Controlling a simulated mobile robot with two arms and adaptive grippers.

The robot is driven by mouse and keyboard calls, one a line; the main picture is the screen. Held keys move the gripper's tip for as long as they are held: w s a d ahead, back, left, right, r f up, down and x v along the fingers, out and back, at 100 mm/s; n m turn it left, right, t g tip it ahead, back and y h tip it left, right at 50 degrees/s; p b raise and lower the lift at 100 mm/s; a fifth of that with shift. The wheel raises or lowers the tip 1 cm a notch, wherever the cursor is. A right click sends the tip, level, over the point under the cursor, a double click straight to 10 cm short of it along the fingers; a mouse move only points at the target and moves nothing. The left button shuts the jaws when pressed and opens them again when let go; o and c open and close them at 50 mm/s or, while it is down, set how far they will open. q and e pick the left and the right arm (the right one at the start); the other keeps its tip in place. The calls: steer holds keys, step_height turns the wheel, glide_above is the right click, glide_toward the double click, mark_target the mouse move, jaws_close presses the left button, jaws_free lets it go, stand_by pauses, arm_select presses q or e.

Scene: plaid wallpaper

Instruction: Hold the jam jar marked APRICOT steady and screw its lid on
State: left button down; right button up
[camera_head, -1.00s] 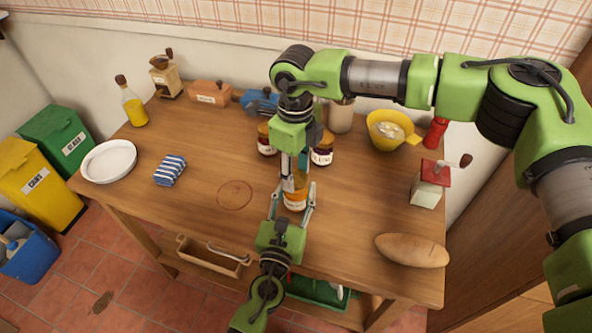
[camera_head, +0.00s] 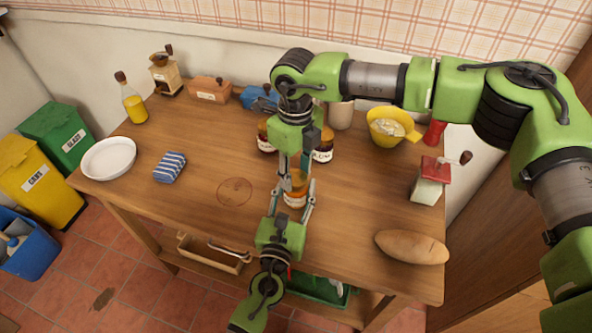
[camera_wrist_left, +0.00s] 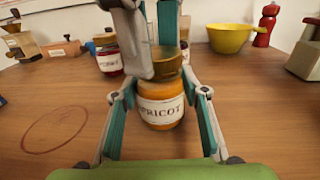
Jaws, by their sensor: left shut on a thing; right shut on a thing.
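The apricot jar (camera_head: 295,199) stands upright on the wooden table, filled with orange jam. Its APRICOT label shows in the left wrist view (camera_wrist_left: 160,111). My left gripper (camera_head: 298,191) comes from the table's front edge and is shut around the jar, one finger on each side. A gold lid (camera_wrist_left: 170,64) is at the jar's mouth and looks level. My right gripper (camera_head: 294,171) points down from above and is shut on the lid. Its fingers hide part of the lid, so I cannot tell how far it is threaded.
Two dark jam jars (camera_head: 322,150) (camera_head: 265,139) stand close behind. A yellow bowl (camera_head: 388,130), a red-topped box (camera_head: 429,185) and a bread loaf (camera_head: 411,247) are to the right. A striped cloth (camera_head: 169,167) lies left; the table around the ring mark (camera_head: 235,191) is clear.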

steer(key=m, duration=0.3)
steer(key=shift+m, duration=0.4)
steer(key=m, duration=0.3)
steer(key=shift+m, duration=0.4)
steer(key=m, duration=0.3)
steer(key=shift+m, duration=0.4)
steer(key=m, duration=1)
steer(key=shift+m, duration=0.4)
steer(key=m, duration=0.6)
steer(key=shift+d, duration=0.1)
steer(key=shift+w, duration=0.1)
steer(key=o, duration=0.7)
steer(key=shift+c, duration=0.2)
